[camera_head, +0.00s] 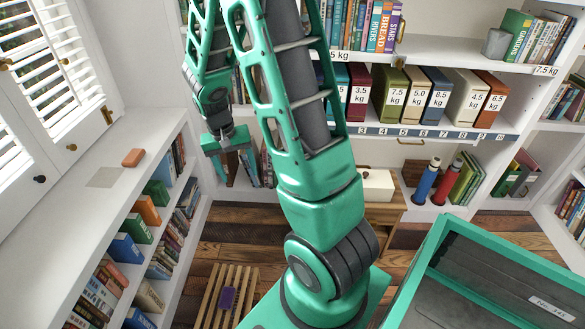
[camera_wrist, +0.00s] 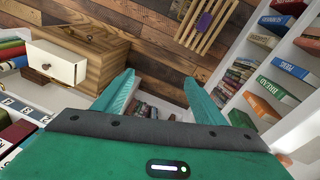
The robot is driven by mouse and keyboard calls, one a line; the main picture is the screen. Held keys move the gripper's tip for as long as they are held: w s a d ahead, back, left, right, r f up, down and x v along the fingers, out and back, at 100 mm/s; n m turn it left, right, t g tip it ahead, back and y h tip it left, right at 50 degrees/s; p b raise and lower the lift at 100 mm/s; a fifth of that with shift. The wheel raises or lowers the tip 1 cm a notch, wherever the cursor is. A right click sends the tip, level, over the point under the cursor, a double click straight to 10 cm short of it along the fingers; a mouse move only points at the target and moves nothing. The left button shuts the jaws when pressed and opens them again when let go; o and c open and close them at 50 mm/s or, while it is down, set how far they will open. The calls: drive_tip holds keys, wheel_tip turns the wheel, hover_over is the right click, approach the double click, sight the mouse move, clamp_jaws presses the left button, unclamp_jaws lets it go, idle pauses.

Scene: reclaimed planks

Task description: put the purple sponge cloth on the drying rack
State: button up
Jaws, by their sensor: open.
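The purple sponge cloth (camera_head: 228,298) lies on a slatted wooden rack (camera_head: 208,303), which looks like the drying rack, low on the floor at the bottom left of centre in the head view. In the wrist view the purple cloth (camera_wrist: 204,22) lies across the slats of the rack (camera_wrist: 222,14) at the top. My gripper (camera_head: 228,146) is raised in front of the bookshelves, apart from the cloth and the rack. In the wrist view my gripper's fingers (camera_wrist: 160,88) are spread with nothing between them.
A white ledge at left holds a reddish-brown block (camera_head: 133,157) and a grey square (camera_head: 104,177). A wooden cabinet with a white drawer (camera_wrist: 55,62) stands on the plank floor. A green-rimmed bin (camera_head: 480,262) is at lower right. Bookshelves line the back and left.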

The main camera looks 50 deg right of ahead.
drive_tip(key=s+a+r+y, duration=0.1)
drive_tip(key=s+r, duration=0.7)
drive_tip(key=s, duration=0.4)
drive_tip(key=s+a+r+n+y, duration=0.1)
drive_tip(key=s+r, duration=0.7)
drive_tip(key=s, duration=0.4)
drive_tip(key=shift+s+a+n, duration=0.2)
drive_tip(key=shift+a+n, duration=0.1)
drive_tip(key=shift+a, duration=0.05)
drive_tip(key=shift+w+f, duration=0.3)
drive_tip(key=shift+w, duration=0.35)
